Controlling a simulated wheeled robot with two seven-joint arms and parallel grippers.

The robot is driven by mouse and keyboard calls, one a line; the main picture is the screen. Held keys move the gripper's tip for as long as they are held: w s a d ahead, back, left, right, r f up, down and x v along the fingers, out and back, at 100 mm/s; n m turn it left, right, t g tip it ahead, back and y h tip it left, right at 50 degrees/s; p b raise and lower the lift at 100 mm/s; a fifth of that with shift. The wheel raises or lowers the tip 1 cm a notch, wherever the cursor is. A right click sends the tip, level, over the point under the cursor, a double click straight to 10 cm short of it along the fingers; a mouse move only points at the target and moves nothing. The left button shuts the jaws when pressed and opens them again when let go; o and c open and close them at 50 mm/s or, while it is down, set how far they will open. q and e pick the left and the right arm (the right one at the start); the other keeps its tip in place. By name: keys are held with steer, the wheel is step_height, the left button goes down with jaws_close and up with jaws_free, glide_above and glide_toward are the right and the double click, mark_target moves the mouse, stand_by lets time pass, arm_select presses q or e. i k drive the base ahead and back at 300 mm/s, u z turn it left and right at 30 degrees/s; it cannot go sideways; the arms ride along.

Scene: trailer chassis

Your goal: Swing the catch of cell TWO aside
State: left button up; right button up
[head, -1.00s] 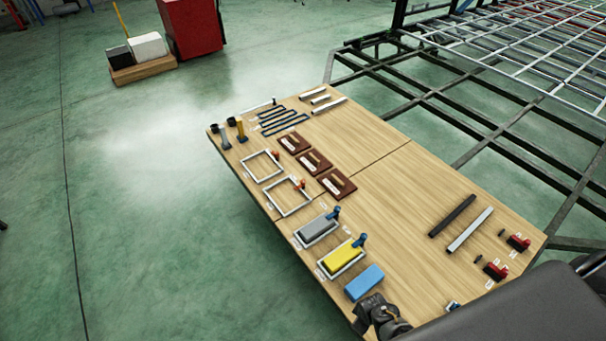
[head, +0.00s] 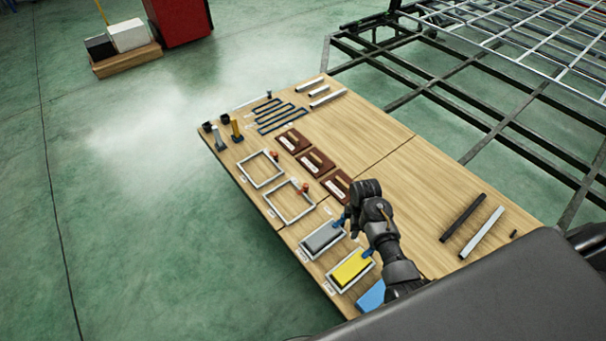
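Two white-framed cells sit at the table's near left end, one around a grey block (head: 323,236) and one around a yellow block (head: 350,269). A blue catch (head: 341,222) stands at the grey cell's right corner and another blue catch (head: 367,253) at the yellow cell's. The cell labels are too small to read, so I cannot tell which is TWO. My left gripper (head: 352,218) is over the table beside the grey cell's catch. I cannot tell whether it touches the catch, and its fingers are too small and dark to judge. My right gripper is out of view.
Two empty white frames (head: 268,185) with orange-red catches (head: 304,188) lie further up, beside brown boards (head: 337,187). A blue block (head: 371,296) is partly hidden by my forearm. Dark and pale bars (head: 481,232) lie to the right. The table's middle right is bare.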

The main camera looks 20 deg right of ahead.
mark_target(306, 184)
steer(key=u, duration=0.05)
steer(key=i, duration=1.45)
steer(key=z, duration=0.05)
